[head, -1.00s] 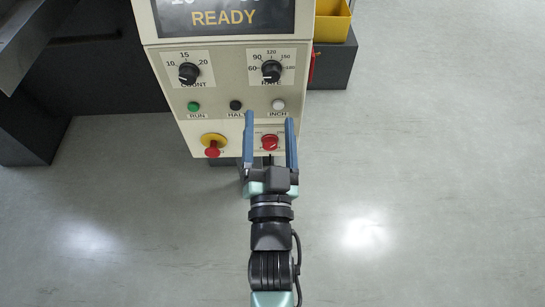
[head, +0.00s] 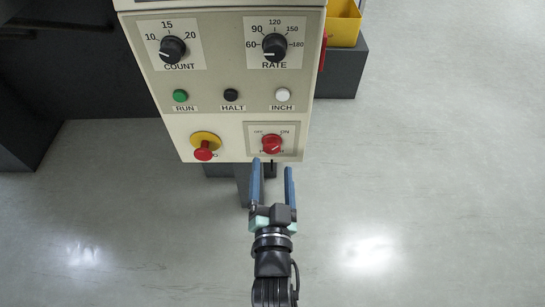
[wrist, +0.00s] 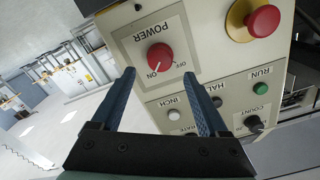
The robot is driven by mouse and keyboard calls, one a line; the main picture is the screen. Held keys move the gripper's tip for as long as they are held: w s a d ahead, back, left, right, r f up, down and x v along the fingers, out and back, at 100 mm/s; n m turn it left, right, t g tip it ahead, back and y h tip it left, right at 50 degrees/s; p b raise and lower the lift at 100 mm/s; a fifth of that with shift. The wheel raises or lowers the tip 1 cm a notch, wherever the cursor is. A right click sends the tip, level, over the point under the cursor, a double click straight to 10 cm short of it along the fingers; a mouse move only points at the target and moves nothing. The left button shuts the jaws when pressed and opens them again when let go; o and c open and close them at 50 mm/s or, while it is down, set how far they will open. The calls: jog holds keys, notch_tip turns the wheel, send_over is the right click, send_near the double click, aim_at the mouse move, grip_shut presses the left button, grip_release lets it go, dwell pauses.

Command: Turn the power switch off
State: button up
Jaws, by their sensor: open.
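The power switch is a red rotary knob (head: 272,143) on a pale plate at the panel's lower right. It also shows in the wrist view as a red knob (wrist: 160,57), with ON and OFF labels beside it. Its white mark appears to point toward ON. My gripper (head: 272,166) is open and empty, its two blue fingers just below the knob in the head view. In the wrist view the open fingertips (wrist: 158,76) lie either side of the knob's line, apparently short of it. Nothing hides the knob.
A red emergency button on a yellow base (head: 205,148) sits left of the switch. Green RUN (head: 180,96), black HALT (head: 231,95) and white INCH (head: 282,95) buttons are above, below the COUNT (head: 172,49) and RATE (head: 275,46) dials. Open floor surrounds my arm.

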aim_at(273, 149)
jog(key=shift+w+b, duration=0.65)
jog(key=shift+w, duration=2)
grip_shut()
